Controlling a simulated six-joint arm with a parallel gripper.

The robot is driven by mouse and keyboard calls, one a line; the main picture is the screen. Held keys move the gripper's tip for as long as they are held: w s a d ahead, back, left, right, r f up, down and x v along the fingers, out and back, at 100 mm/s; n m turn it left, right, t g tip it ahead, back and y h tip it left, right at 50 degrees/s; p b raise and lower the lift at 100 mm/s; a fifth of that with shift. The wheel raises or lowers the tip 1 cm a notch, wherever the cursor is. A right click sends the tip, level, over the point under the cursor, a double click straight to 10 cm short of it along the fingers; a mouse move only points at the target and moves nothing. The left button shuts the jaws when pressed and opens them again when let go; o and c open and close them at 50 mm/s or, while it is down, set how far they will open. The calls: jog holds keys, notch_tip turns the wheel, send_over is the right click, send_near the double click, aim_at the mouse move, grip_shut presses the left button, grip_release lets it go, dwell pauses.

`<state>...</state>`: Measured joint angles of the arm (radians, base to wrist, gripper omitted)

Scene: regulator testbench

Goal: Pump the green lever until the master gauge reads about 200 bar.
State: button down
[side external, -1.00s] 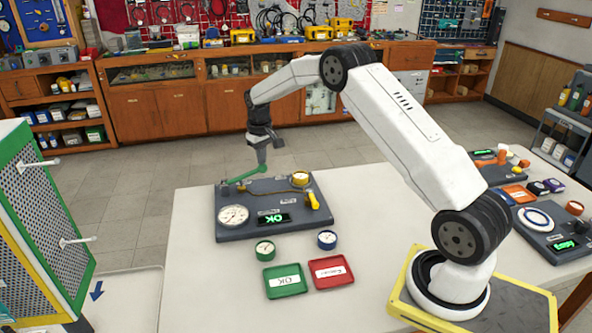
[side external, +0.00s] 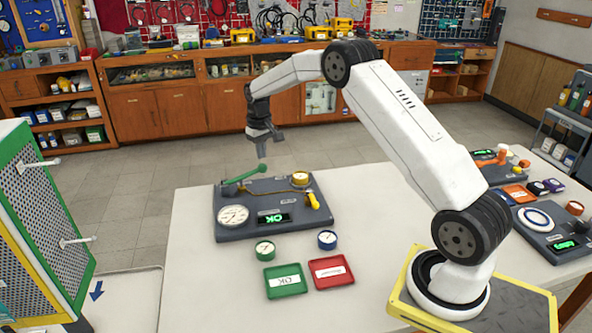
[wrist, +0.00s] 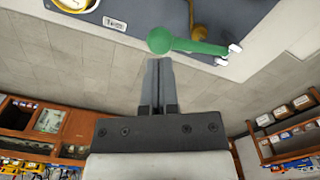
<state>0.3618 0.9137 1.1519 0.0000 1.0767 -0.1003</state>
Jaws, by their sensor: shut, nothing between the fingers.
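The green lever (side external: 242,176) is on the dark test bench board (side external: 283,215), tilted with its round knob up on the right. A large white dial gauge (side external: 233,215) sits at the board's front left; its needle is too small to read. My gripper (side external: 261,155) is shut and empty, just above the lever's knob, apparently apart from it. In the wrist view the shut fingers (wrist: 159,64) point at the green lever (wrist: 190,46), whose knob lies just beyond the tips. The gap between them is hard to judge.
The board carries a lit green display (side external: 273,218), a small yellow gauge (side external: 300,178) and a yellow handle (side external: 313,201). Loose green (side external: 265,249) and blue (side external: 327,240) gauges stand before it, with a green tray (side external: 286,281) and a red tray (side external: 331,270).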

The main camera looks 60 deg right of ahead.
notch_tip(320, 180, up, 6)
jog(key=shift+f, duration=0.1)
dwell(0.7)
jog(key=shift+a, duration=0.1)
jog(key=s+a+n+t, duration=0.1)
jog(key=s+a+n, duration=0.1)
jog(key=s+a, duration=0.95)
jog(key=s+a+f, duration=0.2)
jog(key=s+a, duration=0.2)
jog(key=s, duration=0.3)
jog(key=s+a+f+n+t, duration=0.1)
jog(key=s+a+f, duration=0.1)
jog(key=s+a, duration=0.3)
jog(key=s, duration=0.3)
jog(key=shift+t, duration=0.3)
